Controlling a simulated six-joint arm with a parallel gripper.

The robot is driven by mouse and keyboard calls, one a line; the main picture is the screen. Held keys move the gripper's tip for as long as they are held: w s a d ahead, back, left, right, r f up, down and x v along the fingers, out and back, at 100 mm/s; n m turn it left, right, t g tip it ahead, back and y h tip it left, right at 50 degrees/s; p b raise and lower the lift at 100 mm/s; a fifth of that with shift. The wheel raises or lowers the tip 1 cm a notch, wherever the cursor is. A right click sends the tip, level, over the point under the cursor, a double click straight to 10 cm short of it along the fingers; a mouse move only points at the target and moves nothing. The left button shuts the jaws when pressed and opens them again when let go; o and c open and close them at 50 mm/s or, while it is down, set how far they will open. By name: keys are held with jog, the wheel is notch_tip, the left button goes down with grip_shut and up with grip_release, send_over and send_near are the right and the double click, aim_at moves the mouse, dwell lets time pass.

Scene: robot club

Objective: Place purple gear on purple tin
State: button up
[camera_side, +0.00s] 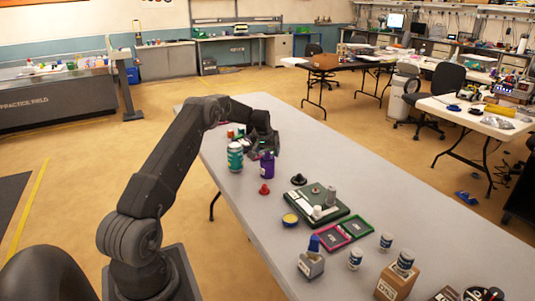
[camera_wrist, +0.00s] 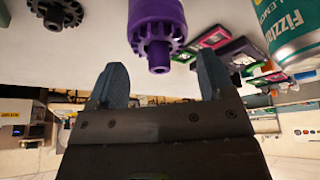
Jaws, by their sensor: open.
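The purple tin (camera_side: 267,168) stands upright on the grey table, near the end of my arm. In the wrist view, which shows the scene upside down, the purple tin (camera_wrist: 157,10) hangs from the top edge of the picture. The purple gear (camera_wrist: 158,50), toothed with a small hub, sits on the tin's upper end. My gripper (camera_wrist: 160,78) is open, with its two fingers apart and nothing between them. The gear is just beyond the fingertips, apart from them. In the side view, my gripper (camera_side: 262,143) is by the top of the tin, its fingers hard to make out.
A teal can (camera_side: 235,157) stands left of the tin; it also shows in the wrist view (camera_wrist: 292,35). A red piece (camera_side: 264,189), a black gear (camera_side: 298,180) and a green board (camera_side: 338,209) lie nearer the side camera. Colored trays and boxes fill the front.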

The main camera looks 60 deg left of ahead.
jog(key=v, duration=1)
jog(key=s+d+r+m+t, duration=0.1)
jog(key=s+d+r, duration=0.1)
jog(key=d+r, duration=0.5)
jog(key=s+d+r+m+h, duration=0.1)
jog(key=s+d+r+m, duration=0.15)
jog(key=d, duration=0.85)
jog(key=s+d+r+m+t, duration=0.1)
jog(key=d+r, duration=0.5)
jog(key=d, duration=0.3)
jog(key=s+d+f+m+h, duration=0.2)
jog(key=s+d+f+m, duration=0.1)
jog(key=s+d, duration=1.4)
jog(key=s+m, duration=0.1)
jog(key=s, duration=0.3)
jog(key=shift+s+d, duration=0.35)
jog(key=shift+d, duration=0.05)
